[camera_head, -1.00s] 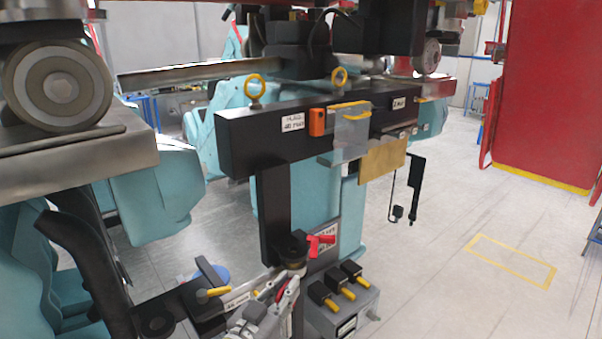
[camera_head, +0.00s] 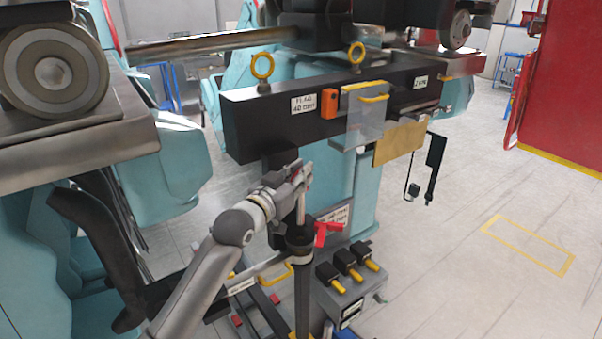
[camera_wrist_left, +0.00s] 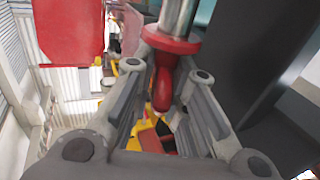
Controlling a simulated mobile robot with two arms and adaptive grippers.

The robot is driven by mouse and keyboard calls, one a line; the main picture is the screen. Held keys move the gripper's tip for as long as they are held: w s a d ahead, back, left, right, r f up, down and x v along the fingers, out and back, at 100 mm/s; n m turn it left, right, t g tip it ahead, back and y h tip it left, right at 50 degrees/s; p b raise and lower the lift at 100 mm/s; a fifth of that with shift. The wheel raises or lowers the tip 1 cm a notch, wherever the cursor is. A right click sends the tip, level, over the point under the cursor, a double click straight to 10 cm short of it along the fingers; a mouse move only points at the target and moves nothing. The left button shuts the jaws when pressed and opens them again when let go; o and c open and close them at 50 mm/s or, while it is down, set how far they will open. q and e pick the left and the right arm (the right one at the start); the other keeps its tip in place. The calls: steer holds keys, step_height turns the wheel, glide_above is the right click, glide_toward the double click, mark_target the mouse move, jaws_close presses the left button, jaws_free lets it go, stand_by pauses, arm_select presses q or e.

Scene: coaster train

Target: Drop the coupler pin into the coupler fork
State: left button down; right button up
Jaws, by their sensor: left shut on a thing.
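My left gripper (camera_head: 298,183) is in front of the black post under the black beam. In the left wrist view, my left gripper (camera_wrist_left: 165,98) is shut on the coupler pin. The coupler pin (camera_wrist_left: 162,88) has a red handle between the fingers, a red flange and a bright metal shaft. In the head view the pin is too small and mixed with the gripper to make out clearly. A dark round fitting (camera_head: 299,238) with a red lever (camera_head: 327,232) lies just below the gripper. I cannot tell for sure whether it is the coupler fork. My right gripper is not in view.
The black beam (camera_head: 260,120) with two yellow eyebolts and a clear panel (camera_head: 365,122) is just above the gripper. A grey box (camera_head: 350,290) with black and yellow switches stands below right. Teal seats (camera_head: 160,170) are at left. The floor at right is clear.

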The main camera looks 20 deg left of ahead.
arm_select(q)
steer(key=shift+s+r+p, duration=0.15)
steer(key=shift+r+p, duration=0.15)
steer(key=shift+p, duration=0.05)
steer(key=b, duration=0.2)
glide_above(300, 221)
steer(key=shift+w+a+f, duration=0.1)
steer(key=shift+w+f, duration=0.1)
steer(key=shift+f, duration=0.9)
steer(key=shift+w+a+f, duration=0.1)
steer(key=shift+w+f, duration=0.1)
steer(key=shift+f, duration=0.9)
steer(key=shift+f+b, duration=3.05)
steer(key=shift+f, duration=1.8)
steer(key=c, duration=1.4)
jaws_free()
steer(key=shift+o, duration=0.2)
steer(key=shift+f, duration=0.15)
